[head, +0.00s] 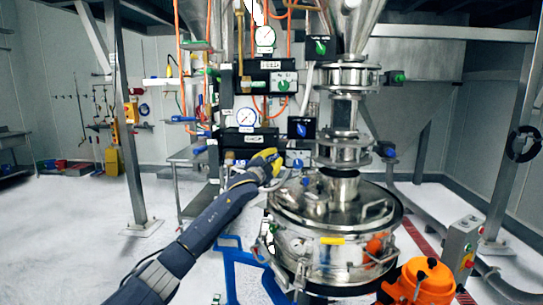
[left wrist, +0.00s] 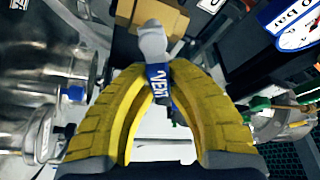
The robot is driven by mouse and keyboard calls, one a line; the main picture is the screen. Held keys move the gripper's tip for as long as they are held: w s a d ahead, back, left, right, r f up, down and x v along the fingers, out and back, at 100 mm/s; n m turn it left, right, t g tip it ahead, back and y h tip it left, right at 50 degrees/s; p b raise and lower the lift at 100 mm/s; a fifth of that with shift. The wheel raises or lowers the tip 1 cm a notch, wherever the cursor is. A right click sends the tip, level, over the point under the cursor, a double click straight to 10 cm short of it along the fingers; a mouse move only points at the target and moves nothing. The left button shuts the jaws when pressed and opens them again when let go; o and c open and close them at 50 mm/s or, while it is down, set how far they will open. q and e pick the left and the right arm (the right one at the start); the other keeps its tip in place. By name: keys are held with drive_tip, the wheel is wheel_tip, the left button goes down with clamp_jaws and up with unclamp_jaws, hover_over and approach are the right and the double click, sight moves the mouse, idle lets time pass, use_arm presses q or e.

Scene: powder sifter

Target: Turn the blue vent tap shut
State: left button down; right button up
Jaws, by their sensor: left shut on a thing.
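My left gripper (head: 268,163) has yellow ribbed fingers and reaches in from the lower left to the panel beside the sifter column. In the left wrist view my left gripper (left wrist: 158,80) is shut on the blue vent tap (left wrist: 160,86), with its fingertips on either side of the lever. The tap's blue sleeve carries white lettering that appears to read "VENT", and its grey end sticks up past the fingertips. In the head view I cannot make out the tap behind the fingers. My right gripper is in neither view.
The round steel sifter (head: 330,232) stands just right of my left forearm. A pressure gauge (head: 246,118) and black boxes with knobs are close above the gripper. A blue frame (head: 236,262) stands below the arm. An orange unit (head: 420,281) is at the lower right.

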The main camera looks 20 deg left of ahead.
use_arm(q)
drive_tip(key=m, duration=0.2)
drive_tip(key=f+m+g, duration=0.1)
drive_tip(key=shift+w+d+f+m+h, duration=0.1)
drive_tip(key=shift+d+m+h, duration=0.15)
drive_tip(key=shift+m+h, duration=0.05)
drive_tip(key=shift+d+f+m+g, duration=0.1)
drive_tip(key=shift+f+m+g, duration=0.55)
drive_tip(key=shift+m, duration=0.65)
drive_tip(key=shift+f, duration=0.1)
drive_tip(key=c, duration=1.3)
unclamp_jaws()
drive_tip(key=shift+w, duration=0.1)
drive_tip(key=shift+s+a, duration=0.2)
drive_tip(key=shift+s, duration=2.85)
drive_tip(key=shift+s+a, duration=0.15)
drive_tip(key=shift+s, duration=2.85)
